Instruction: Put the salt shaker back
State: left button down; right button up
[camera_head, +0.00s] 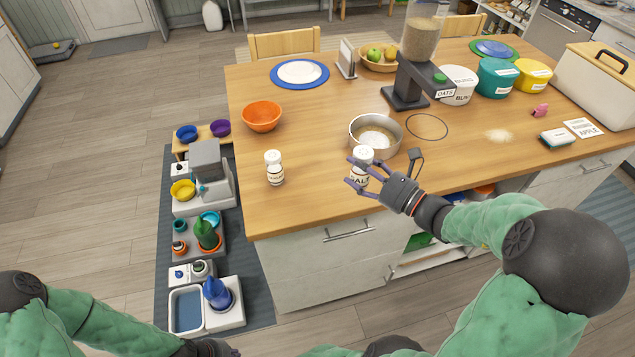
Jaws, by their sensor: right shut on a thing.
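The salt shaker (362,157) is a white jar with a dark label reading SALT, near the front of the wooden island. My right gripper (357,174) is shut on it, with purple-grey fingers around its body. The shaker looks upright; I cannot tell whether its base touches the tabletop. A similar white shaker (274,168) stands to the left, its label too small to read surely. My left arm comes in at the bottom left, and its gripper fingers are out of the picture.
A metal pot (376,148) stands just behind the salt shaker. An orange bowl (262,116) is at the left. A dark ring (427,126) marks the tabletop (320,115) right of the pot. An oats dispenser (407,94) stands behind. The front left is mostly clear.

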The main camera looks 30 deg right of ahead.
jog(key=shift+w+a+f+b, duration=0.4)
jog(key=shift+w+f+b, duration=0.75)
jog(key=shift+w+f, duration=0.95)
jog(key=shift+w+a+f+b, duration=0.35)
jog(key=shift+w+f+b, duration=0.85)
jog(key=shift+w+f, duration=0.95)
jog(key=shift+w+a+f+b, duration=0.4)
jog(key=shift+w+f+b, duration=0.75)
jog(key=shift+w+f, duration=0.95)
jog(key=shift+f, duration=0.1)
jog(key=o, duration=1.3)
